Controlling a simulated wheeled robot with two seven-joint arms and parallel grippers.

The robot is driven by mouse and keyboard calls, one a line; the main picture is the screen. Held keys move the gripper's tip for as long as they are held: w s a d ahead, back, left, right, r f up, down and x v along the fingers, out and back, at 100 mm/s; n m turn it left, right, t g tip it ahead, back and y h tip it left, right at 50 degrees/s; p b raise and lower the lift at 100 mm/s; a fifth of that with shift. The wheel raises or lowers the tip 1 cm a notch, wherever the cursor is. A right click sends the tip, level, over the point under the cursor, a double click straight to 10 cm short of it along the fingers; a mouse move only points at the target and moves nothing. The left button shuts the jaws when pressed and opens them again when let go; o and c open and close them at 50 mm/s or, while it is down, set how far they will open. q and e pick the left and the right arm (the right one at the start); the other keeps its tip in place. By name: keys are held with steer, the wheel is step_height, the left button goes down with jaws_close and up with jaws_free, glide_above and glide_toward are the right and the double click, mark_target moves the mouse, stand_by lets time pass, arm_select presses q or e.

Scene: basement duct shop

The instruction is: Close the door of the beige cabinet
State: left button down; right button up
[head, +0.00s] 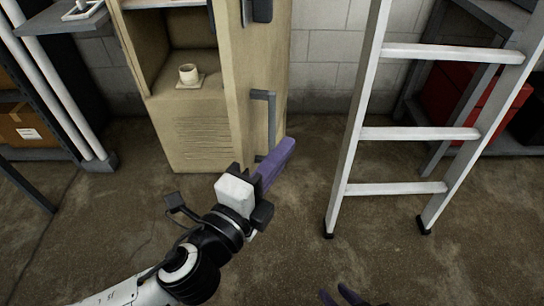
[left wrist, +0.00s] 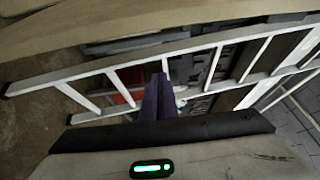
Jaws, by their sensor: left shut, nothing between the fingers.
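The beige cabinet (head: 190,130) stands at the back left of centre in the head view. Its door (head: 245,75) is open and swung out toward me, so the inside shows to its left. A grey bar handle (head: 271,120) is on the door's right-hand face. My left gripper (head: 288,147) is shut and empty, its purple fingers close by the handle's lower end; I cannot tell whether they touch the door. In the left wrist view the shut fingers (left wrist: 155,98) point toward the ladder, with a beige panel (left wrist: 130,22) along the top. My right gripper (head: 338,294) shows only two separated fingertips at the bottom edge.
An aluminium ladder (head: 400,134) stands right of the cabinet, its feet on the floor. A small beige fitting (head: 188,74) sits inside the cabinet. A shelf with a cardboard box (head: 25,127) is at left, a red box (head: 455,100) at right. The floor between cabinet and ladder is clear.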

mark_target(274, 131)
arm_select(q)
steer(key=w, duration=0.4)
steer(key=w+a, duration=0.1)
steer(key=w, duration=0.1)
steer(key=shift+a, duration=0.1)
stand_by(0.4)
